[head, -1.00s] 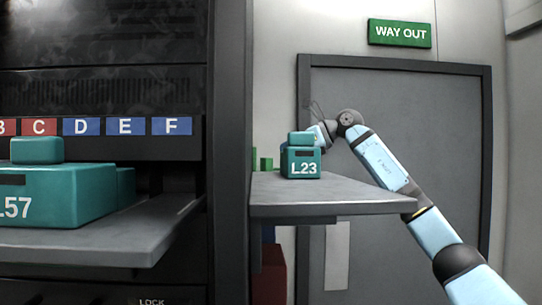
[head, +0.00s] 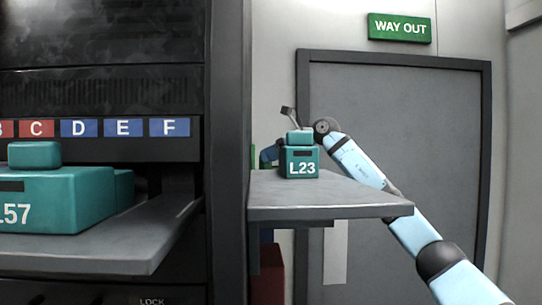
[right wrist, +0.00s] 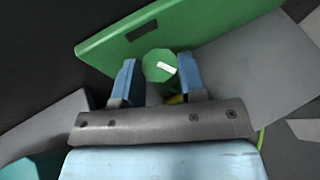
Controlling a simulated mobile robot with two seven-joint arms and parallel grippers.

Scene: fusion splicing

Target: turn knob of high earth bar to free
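The green knob (right wrist: 160,66) has a round face with a white mark, tilted in the right wrist view. It stands in front of a green panel (right wrist: 205,22) with a dark slot, which looks like the earth bar. My right gripper (right wrist: 159,76) has its two blue fingers on either side of the knob, close to it. The fingers are apart, and I cannot make out firm contact. In the head view the right gripper is mostly hidden behind the teal L23 box, and only a sliver of green shows there. My left gripper is not in view.
The teal L23 box (head: 302,163) stands on a grey shelf (head: 330,196), close to my right arm. A larger teal L57 box (head: 75,205) sits on another shelf at left. A dark rack post (head: 228,150) stands between. A grey door (head: 430,150) is behind.

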